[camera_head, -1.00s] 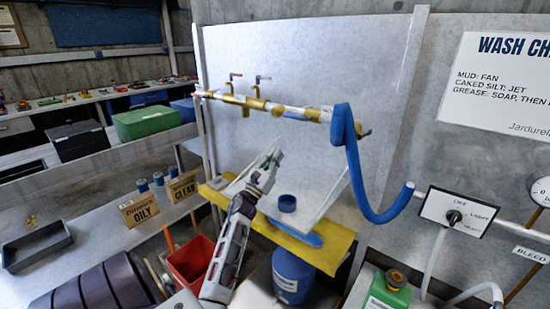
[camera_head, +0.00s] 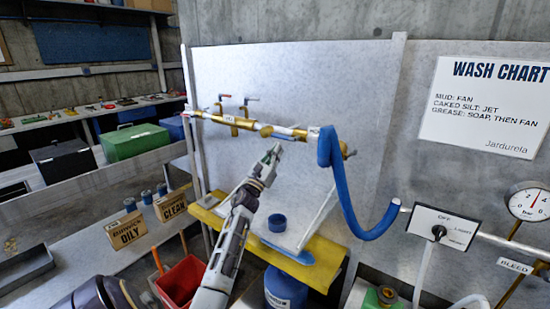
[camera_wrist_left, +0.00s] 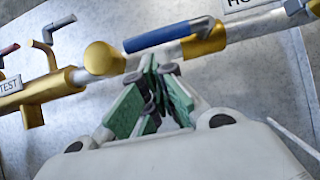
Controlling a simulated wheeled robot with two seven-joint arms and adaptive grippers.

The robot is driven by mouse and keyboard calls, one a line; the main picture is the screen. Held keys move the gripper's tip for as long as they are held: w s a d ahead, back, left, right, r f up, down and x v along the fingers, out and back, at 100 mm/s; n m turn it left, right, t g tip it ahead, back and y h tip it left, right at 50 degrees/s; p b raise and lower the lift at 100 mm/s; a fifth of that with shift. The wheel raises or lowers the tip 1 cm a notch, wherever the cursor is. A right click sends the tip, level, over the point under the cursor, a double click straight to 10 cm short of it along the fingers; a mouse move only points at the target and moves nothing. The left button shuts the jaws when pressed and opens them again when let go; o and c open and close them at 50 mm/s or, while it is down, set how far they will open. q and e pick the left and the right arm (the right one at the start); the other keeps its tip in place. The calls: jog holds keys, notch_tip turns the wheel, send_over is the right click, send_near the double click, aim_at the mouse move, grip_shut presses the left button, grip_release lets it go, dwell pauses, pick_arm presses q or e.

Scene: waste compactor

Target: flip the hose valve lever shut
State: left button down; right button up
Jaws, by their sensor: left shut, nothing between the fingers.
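The hose valve lever (camera_wrist_left: 168,36) is a blue bar lying along the pipe in the left wrist view, between a round gold knob (camera_wrist_left: 102,58) and a gold fitting (camera_wrist_left: 204,40). Part of a label starting "HO" (camera_wrist_left: 250,4) shows at the upper right. My left gripper (camera_head: 275,150) is just below the brass-and-white pipe (camera_head: 222,119) in the head view. Its green fingers (camera_wrist_left: 152,92) are shut and empty, with the tips just below the lever; I cannot tell whether they touch it. My right gripper is not in view.
The blue hose (camera_head: 345,190) hangs from the pipe's right end. Two small taps (camera_head: 236,112) stand on the pipe's left part. A white panel (camera_head: 300,75) is behind the pipe.

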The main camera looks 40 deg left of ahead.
pick_arm(q)
jog(key=shift+w+r, duration=0.1)
jog(key=shift+r, duration=0.25)
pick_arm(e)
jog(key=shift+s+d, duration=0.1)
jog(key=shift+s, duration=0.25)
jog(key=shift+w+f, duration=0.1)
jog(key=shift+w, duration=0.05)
